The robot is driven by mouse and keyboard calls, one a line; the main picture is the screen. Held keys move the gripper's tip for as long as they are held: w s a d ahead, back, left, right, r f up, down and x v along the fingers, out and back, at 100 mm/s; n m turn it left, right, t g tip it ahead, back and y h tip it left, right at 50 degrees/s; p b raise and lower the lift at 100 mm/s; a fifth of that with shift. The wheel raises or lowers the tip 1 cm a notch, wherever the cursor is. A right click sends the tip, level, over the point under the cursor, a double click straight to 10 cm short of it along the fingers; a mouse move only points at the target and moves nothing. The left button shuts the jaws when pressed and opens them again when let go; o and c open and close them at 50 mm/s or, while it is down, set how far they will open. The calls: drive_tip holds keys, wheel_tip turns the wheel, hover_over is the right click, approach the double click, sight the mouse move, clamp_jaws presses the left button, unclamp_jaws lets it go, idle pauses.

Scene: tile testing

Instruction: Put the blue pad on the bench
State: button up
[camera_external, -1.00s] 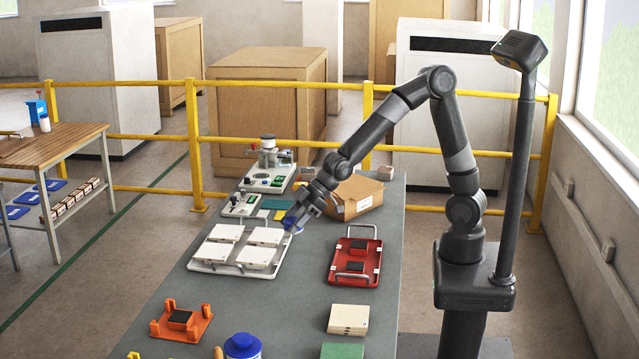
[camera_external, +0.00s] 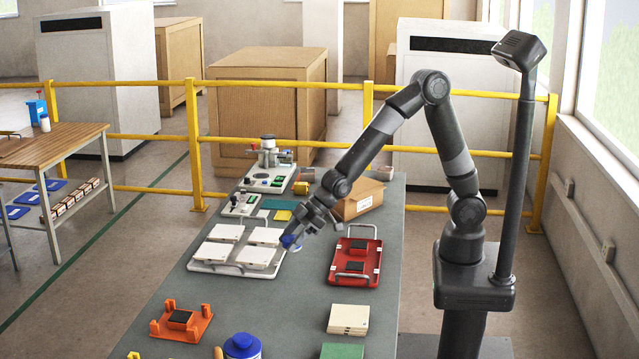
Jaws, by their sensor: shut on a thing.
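The blue pad (camera_external: 288,241) is small and sits at the tip of my gripper (camera_external: 295,236), which is shut on it. My gripper points down and to the left, just right of the white tray with white tiles. The pad looks a little above the grey bench top (camera_external: 250,310), but I cannot tell the exact gap. The fingers hide part of the pad. A small pale round thing (camera_external: 297,248) shows just below and right of the pad, partly hidden.
A white tray (camera_external: 198,267) is left of my gripper; a red tray (camera_external: 336,279) is right. A cardboard box (camera_external: 366,200) stands behind. An orange fixture (camera_external: 190,335), cream tile stack (camera_external: 348,319) and blue-lidded jar (camera_external: 242,346) are nearer.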

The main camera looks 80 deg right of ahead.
drive_tip(key=shift+s+a+f, duration=0.1)
drive_tip(key=shift+a+f, duration=0.75)
drive_tip(key=shift+a, duration=0.6)
drive_tip(key=shift+w+a+f, duration=0.1)
drive_tip(key=shift+a+f, duration=0.8)
drive_tip(key=shift+a, duration=0.6)
drive_tip(key=shift+s+a+f, duration=0.1)
drive_tip(key=shift+a+f, duration=0.75)
drive_tip(key=shift+a, duration=0.6)
drive_tip(key=shift+f, duration=2.05)
drive_tip(key=o, duration=1)
drive_tip(key=shift+f, duration=0.1)
drive_tip(key=shift+s+d+r, duration=0.1)
drive_tip(key=shift+s+r, duration=0.05)
drive_tip(key=shift+r, duration=0.2)
drive_tip(key=v, duration=1.1)
drive_tip(key=shift+s+d+r, duration=0.1)
drive_tip(key=shift+s, duration=0.1)
